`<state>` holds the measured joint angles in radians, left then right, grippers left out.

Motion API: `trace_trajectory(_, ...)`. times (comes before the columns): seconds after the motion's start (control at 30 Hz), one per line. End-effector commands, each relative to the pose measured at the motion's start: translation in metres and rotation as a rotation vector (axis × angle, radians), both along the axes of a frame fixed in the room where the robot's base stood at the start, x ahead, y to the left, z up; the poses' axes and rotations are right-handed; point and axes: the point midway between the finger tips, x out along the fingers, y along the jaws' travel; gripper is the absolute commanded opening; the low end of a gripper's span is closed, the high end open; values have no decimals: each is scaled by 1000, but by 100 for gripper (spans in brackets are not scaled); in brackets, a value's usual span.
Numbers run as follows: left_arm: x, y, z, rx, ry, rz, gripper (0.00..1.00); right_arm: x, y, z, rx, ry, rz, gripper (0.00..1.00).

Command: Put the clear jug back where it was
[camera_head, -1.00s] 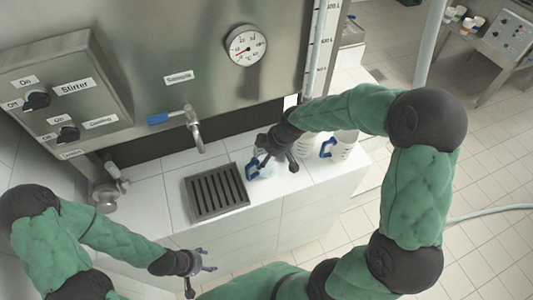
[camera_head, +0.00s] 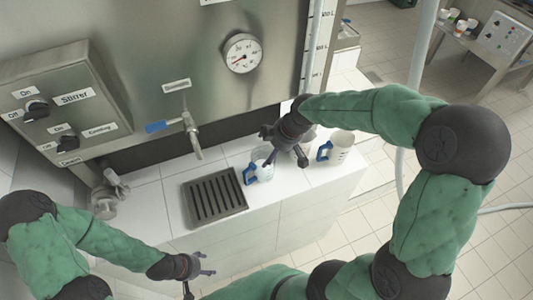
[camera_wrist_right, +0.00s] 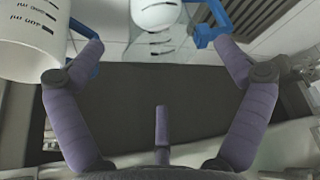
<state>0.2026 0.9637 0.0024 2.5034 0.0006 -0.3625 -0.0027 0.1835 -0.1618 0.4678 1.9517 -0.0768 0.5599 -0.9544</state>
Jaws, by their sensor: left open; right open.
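The clear jug (camera_head: 263,160) with a blue handle stands upright on the white counter, just right of the drain grate. It appears at the top middle of the right wrist view (camera_wrist_right: 155,14), with its handle to the right. My right gripper (camera_head: 287,158) is open and empty, just right of the clear jug in the head view. In the right wrist view its spread fingers (camera_wrist_right: 160,50) have the jug beyond them, between the tips. Whether a fingertip touches it I cannot tell. My left gripper (camera_head: 202,273) is open and empty, low in front of the counter.
A whitish jug (camera_head: 342,146) with a blue handle stands further right on the counter. A marked white jug (camera_wrist_right: 28,38) is close beside one right finger. The dark drain grate (camera_head: 215,197) lies below the tap (camera_head: 193,133). The steel tank with a gauge (camera_head: 243,53) stands behind.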

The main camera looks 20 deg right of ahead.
Motion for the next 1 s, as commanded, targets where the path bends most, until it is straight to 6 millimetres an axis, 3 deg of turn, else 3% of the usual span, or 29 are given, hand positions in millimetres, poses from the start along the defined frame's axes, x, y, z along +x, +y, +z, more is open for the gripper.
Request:
trace_trajectory(0.1,0,0,4,0,0,0,64,-6,-5,20,0,-2,-2,100)
trace_trajectory(0.3,0,0,6,0,0,0,64,-13,-9,36,0,1,0,100)
trace_trajectory(1.0,0,0,6,0,0,0,64,-14,-10,39,0,1,0,100)
